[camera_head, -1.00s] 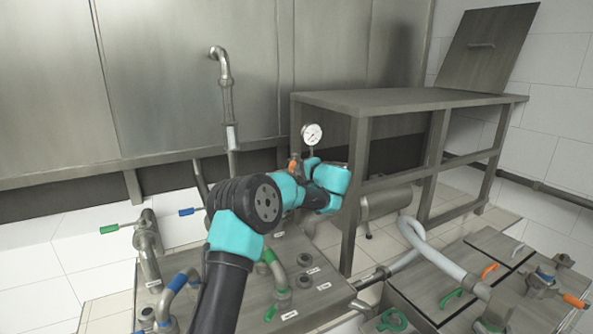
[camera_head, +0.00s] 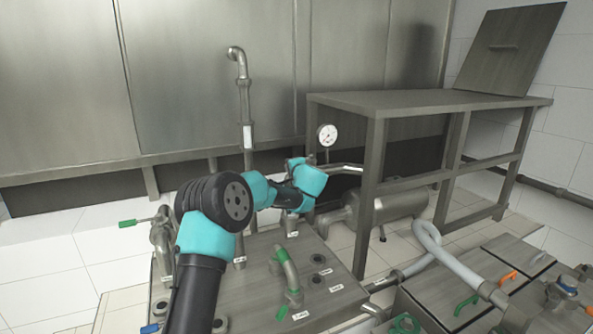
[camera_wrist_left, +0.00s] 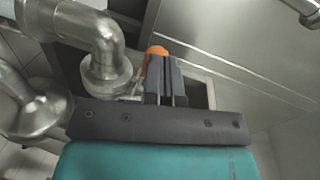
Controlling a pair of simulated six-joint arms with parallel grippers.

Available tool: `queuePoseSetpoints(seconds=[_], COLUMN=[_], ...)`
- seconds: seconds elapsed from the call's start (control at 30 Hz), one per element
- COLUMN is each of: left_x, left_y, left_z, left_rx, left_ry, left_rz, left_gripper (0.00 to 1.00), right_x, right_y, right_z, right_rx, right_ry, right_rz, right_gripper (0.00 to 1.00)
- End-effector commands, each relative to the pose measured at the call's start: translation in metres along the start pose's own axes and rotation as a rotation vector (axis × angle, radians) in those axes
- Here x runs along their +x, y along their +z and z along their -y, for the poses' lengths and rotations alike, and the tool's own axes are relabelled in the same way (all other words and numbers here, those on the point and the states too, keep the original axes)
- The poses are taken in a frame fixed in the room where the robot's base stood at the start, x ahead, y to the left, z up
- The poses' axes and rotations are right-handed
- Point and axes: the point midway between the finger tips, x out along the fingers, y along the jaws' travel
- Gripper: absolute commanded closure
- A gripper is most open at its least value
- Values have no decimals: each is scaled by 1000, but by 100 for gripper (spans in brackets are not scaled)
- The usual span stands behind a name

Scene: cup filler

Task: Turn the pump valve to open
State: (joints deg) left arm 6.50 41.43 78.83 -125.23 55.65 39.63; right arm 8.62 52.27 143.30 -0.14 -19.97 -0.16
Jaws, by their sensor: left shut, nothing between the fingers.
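An orange valve handle (camera_wrist_left: 155,51) shows at the fingertips of my left gripper (camera_wrist_left: 164,62) in the left wrist view, beside a metal pipe elbow. The dark fingers are together with nothing between them. They overlap the handle's lower part in the picture; I cannot tell whether they touch it. In the head view my left wrist reaches in under the round pressure gauge (camera_head: 327,135) and hides the handle. The pump's metal cylinder (camera_head: 398,207) lies to the right, beneath the table. My right gripper is out of view.
A steel table (camera_head: 430,101) stands at right, its leg close to my wrist. A metal box top (camera_head: 255,270) with green-handled pipes lies below my arm. A grey hose (camera_head: 448,258) curves at right. A vertical pipe (camera_head: 246,105) rises behind.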

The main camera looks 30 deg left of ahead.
Motion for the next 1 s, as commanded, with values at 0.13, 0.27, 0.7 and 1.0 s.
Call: queuePoseSetpoints(seconds=[0.13,0.27,0.7,1.0], left_x=[18,30,50,51], left_y=[11,17,23,24], left_z=[4,7,10,10], left_rx=[0,-1,0,-1], left_ry=[-1,-2,0,-1], left_rz=[3,2,1,2], left_gripper=[100,100,100,100], right_x=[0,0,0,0], right_y=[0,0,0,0], right_z=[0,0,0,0], right_rx=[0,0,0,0], right_ry=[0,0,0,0], right_rz=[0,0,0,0], right_gripper=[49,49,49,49])
